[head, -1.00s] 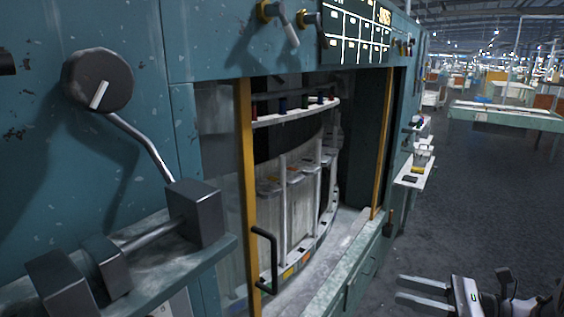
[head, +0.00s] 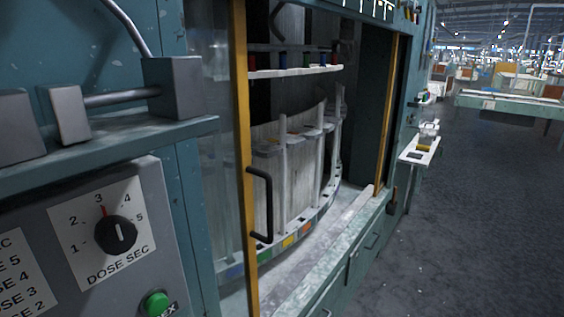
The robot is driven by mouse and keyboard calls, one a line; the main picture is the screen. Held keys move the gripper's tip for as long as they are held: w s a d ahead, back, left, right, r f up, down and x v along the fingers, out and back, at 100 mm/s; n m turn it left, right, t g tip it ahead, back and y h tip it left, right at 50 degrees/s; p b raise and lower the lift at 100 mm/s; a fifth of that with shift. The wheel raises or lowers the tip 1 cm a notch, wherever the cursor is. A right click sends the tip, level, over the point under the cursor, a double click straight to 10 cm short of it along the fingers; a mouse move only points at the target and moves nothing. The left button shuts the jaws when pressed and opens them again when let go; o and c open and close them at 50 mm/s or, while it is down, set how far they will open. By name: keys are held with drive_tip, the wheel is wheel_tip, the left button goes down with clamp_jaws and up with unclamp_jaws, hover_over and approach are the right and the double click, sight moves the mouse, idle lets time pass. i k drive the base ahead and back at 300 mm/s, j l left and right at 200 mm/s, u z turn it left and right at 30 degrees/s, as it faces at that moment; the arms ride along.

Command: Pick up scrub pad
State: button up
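I cannot make out a scrub pad with certainty. A small white side shelf (head: 431,158) on the machine's right side holds a small yellow item (head: 424,148) and a flat dark item (head: 415,155). Both are too small to tell whether either is the scrub pad. My gripper is out of the picture now.
A teal machine fills the left and middle. Its open bay has a yellow-edged door with a black handle (head: 262,205) and a curved carousel (head: 300,235). A control box with a dose dial (head: 117,234) and green button (head: 156,304) stands close at left. Grey floor (head: 470,240) at right is clear.

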sight(425, 149)
drive_tip(key=k+l+u, duration=0.1)
drive_tip(key=l+u, duration=0.2)
drive_tip(key=u, duration=0.15)
drive_tip(key=k+l+u, duration=0.15)
drive_tip(key=u, duration=0.3)
drive_tip(key=k+l+u, duration=0.2)
drive_tip(key=u, duration=0.25)
drive_tip(key=k+l+u, duration=0.2)
drive_tip(key=u, duration=0.25)
drive_tip(key=z, duration=2.4)
